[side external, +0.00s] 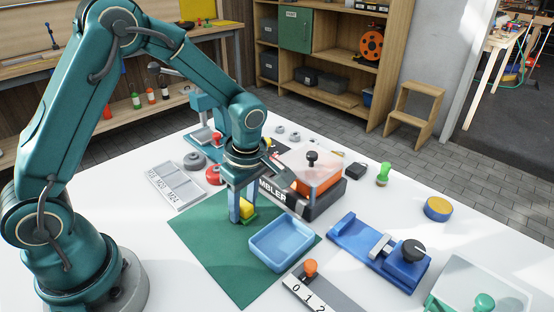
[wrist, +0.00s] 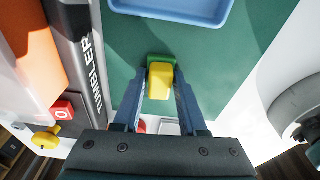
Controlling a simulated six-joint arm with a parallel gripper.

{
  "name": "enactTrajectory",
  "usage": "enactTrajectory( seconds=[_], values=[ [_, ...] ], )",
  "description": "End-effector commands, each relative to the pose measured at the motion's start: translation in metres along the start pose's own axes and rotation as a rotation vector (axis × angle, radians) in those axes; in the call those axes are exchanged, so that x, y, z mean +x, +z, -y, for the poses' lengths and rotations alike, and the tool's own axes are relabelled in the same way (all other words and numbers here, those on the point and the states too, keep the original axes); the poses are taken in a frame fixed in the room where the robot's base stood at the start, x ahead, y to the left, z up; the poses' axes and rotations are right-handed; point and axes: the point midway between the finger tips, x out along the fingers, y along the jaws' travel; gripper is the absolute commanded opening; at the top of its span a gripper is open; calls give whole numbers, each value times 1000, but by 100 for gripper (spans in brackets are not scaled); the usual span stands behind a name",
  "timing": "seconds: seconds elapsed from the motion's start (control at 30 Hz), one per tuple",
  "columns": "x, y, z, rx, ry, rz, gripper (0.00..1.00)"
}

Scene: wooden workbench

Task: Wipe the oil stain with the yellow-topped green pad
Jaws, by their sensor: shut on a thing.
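The yellow-topped green pad (side external: 247,206) is at the green mat (side external: 190,240), behind the blue tray. My gripper (side external: 241,213) points down and is shut on the pad from its two sides. In the wrist view the pad (wrist: 160,80) sits between the fingers of my gripper (wrist: 156,98), with its green base showing past the yellow top. I cannot tell whether the base touches the mat or hangs just above it. No oil stain can be made out in either view.
The blue tray (side external: 274,262) stands on the mat close in front of the pad. The black tumbler (side external: 322,204) is just right of my gripper. A blue fixture with a black knob (side external: 413,251) is farther right. The mat's left part is clear.

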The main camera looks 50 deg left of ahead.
Motion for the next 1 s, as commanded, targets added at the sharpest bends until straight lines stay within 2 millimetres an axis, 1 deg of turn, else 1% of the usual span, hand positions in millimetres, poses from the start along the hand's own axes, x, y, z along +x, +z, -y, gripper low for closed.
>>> enactTrajectory(
  seconds=[0.03, 0.2, 0.23, 0.3, 1.0],
  values=[
    [-1, 6, 0, 3, 0, 1, 0],
    [-3, 21, 2, 3, 0, 1, 0],
    [-3, 19, 2, 0, -1, 0, 0],
    [-2, 11, 1, -5, -2, 0, 0],
    [8, -53, -4, -4, -1, -1, 0]
  ],
)
